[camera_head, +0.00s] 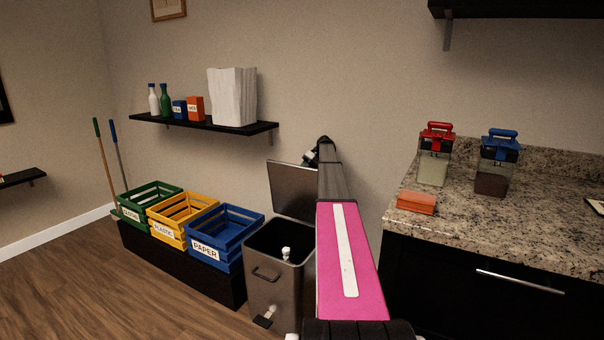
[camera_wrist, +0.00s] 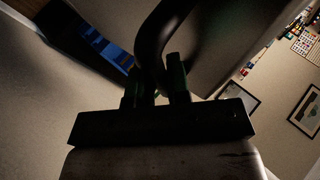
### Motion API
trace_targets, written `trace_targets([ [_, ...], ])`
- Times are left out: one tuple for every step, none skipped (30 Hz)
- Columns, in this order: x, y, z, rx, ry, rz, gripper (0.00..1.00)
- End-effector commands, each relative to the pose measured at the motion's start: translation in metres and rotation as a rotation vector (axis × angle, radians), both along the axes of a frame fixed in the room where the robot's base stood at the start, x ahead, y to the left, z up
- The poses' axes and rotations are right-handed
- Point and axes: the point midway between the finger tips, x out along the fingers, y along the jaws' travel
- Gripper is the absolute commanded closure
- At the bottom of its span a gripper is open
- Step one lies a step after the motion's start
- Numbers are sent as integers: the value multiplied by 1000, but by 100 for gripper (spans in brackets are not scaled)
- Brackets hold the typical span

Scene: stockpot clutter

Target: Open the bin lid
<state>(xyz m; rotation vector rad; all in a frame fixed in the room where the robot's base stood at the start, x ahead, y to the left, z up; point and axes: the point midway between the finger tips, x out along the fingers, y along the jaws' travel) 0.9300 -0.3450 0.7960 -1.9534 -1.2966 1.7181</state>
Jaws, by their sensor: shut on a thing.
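The grey metal bin (camera_head: 272,275) stands on the floor in the head view, right of the crates. Its lid (camera_head: 291,188) is raised steeply behind the open top, so the bin's mouth is uncovered. My gripper (camera_head: 312,157) is at the lid's upper right edge, partly hidden by my own arm. In the wrist view my gripper's fingers (camera_wrist: 157,88) are shut on a dark curved bar, the lid handle (camera_wrist: 148,45). The lid's underside faces the head camera.
Green (camera_head: 150,197), yellow (camera_head: 182,214) and blue (camera_head: 224,230) crates stand left of the bin on a black base. A shelf (camera_head: 205,124) hangs above them. A granite counter (camera_head: 480,220) with two lidded containers is on the right. The floor at lower left is clear.

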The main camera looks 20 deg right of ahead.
Motion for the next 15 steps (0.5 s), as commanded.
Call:
trace_targets([
  [0,-1,-4,-5,5,-1,100],
  [0,-1,-4,-5,5,-1,100],
  [-1,0,-4,-5,5,-1,100],
  [-1,0,-4,-5,5,-1,100],
  [-1,0,-4,-5,5,-1,100],
  [-1,0,-4,-5,5,-1,100],
  [-1,0,-4,-5,5,-1,100],
  [-1,0,-4,-5,5,-1,100],
  [-1,0,-4,-5,5,-1,100],
  [-1,0,-4,-5,5,-1,77],
  [-1,0,-4,-5,5,-1,67],
  [-1,0,-4,-4,5,-1,58],
  [-1,0,-3,-4,5,-1,58],
  [-1,0,-3,-4,4,0,58],
  [-1,0,-3,-3,3,-1,58],
])
